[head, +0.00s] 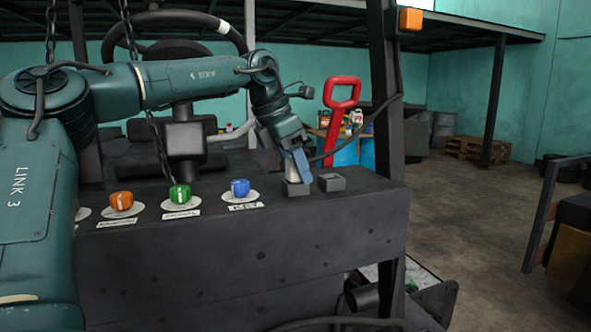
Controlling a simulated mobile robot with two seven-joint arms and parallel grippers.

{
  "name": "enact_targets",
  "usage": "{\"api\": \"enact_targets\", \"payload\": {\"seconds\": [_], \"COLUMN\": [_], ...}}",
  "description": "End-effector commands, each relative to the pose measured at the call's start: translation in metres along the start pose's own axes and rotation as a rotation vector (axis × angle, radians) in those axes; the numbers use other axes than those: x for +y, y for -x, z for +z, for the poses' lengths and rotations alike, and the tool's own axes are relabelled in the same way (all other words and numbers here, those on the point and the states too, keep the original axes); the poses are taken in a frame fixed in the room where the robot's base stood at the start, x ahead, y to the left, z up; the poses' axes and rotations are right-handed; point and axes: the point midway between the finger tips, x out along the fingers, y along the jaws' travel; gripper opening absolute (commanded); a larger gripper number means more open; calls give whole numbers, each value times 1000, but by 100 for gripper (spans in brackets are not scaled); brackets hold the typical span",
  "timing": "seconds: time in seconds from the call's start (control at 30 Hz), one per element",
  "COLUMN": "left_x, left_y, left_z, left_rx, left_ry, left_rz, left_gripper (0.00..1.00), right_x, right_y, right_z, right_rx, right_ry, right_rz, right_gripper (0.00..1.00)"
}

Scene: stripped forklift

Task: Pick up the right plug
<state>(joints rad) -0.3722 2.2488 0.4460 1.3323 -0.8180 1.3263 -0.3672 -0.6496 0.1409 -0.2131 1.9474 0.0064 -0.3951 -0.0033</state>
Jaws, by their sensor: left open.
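Two small dark grey sockets sit side by side on top of the dark forklift console: a left socket (297,188) and a right socket (331,183). My left gripper (297,174) reaches down from the left arm, with its fingertips just above the left socket, and it is open. A light grey piece shows beside its blue finger; I cannot tell if this is a plug or part of the gripper. A black cable (365,125) runs from near the fingertips up to the right. No plug is clearly visible in the right socket. My right gripper is out of view.
Orange (121,202), green (180,194) and blue (239,188) knobs stand on the console left of the sockets. A red handle (341,110) rises behind the sockets. A dark post (385,90) stands at the right. A steering wheel (175,20) is at the back left.

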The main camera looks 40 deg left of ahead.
Motion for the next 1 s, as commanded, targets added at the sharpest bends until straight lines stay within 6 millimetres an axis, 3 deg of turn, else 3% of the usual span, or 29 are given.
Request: {"api": "enact_targets", "payload": {"seconds": [0.67,1.0], "left_x": [0,0], "left_y": [1,5], "left_z": [0,2], "left_rx": [0,0], "left_ry": [-1,-1], "left_rz": [0,2], "left_gripper": [1,0], "right_x": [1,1], "right_y": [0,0], "right_z": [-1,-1], "right_rx": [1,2], "right_ry": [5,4], "right_rz": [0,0], "right_gripper": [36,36]}}
